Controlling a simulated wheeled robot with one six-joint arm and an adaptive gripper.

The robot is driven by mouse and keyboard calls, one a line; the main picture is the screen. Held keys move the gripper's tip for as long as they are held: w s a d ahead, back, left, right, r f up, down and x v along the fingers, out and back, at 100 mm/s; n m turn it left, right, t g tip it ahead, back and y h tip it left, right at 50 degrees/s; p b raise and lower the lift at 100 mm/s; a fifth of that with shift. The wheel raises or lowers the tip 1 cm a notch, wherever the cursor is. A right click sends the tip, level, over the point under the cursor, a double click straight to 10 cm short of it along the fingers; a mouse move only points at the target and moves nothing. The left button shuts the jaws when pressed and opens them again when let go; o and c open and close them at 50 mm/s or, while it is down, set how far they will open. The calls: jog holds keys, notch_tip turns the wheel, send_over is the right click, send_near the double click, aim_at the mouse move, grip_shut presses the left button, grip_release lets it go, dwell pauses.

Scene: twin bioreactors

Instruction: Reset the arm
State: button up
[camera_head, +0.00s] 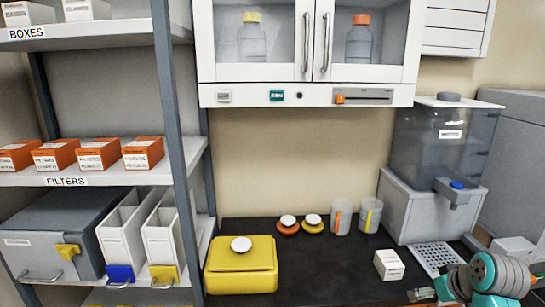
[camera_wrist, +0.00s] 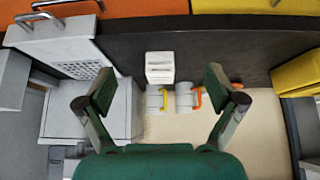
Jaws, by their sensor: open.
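My gripper (camera_wrist: 160,90) is open in the wrist view, its two fingers wide apart with nothing between them. Behind the gap lie a small white box (camera_wrist: 159,67) and two clear cups. In the head view my teal and grey arm shows at the lower right, over the counter's right end. The gripper's fingers are not clear there.
The dark counter (camera_head: 330,275) has free room in its middle. The white box (camera_head: 389,265) stands near my arm, left of a perforated tray (camera_head: 437,258) and a dispenser tank (camera_head: 445,140). A yellow container (camera_head: 240,265) stands left. Two cups (camera_head: 342,217) stand at the back.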

jog(key=s+a+f+m+t, duration=0.1)
jog(key=s+a+f, duration=0.25)
jog(key=f, duration=0.35)
jog(key=s+a+f+t, duration=0.1)
jog(key=s+a+f, duration=0.1)
jog(key=a+f, duration=0.35)
jog(key=s+a+f+t+h, duration=0.1)
jog(key=s+a+f, duration=0.2)
jog(key=s+f, duration=0.25)
jog(key=s+a+f+t, duration=0.1)
jog(key=s+a+f, duration=0.25)
jog(key=s, duration=0.25)
jog(key=s+a+r+t, duration=0.1)
jog(key=s+a, duration=0.1)
jog(key=s, duration=0.6)
jog(key=s+a+r+t, duration=0.1)
jog(key=s+a, duration=0.1)
jog(key=s, duration=0.7)
jog(key=s+a+r+t, duration=0.2)
jog(key=s+r, duration=0.8)
jog(key=s, duration=0.3)
jog(key=shift+a+r+n+y, duration=0.2)
jog(key=shift+a+n+y, duration=0.1)
jog(key=shift+y, duration=0.1)
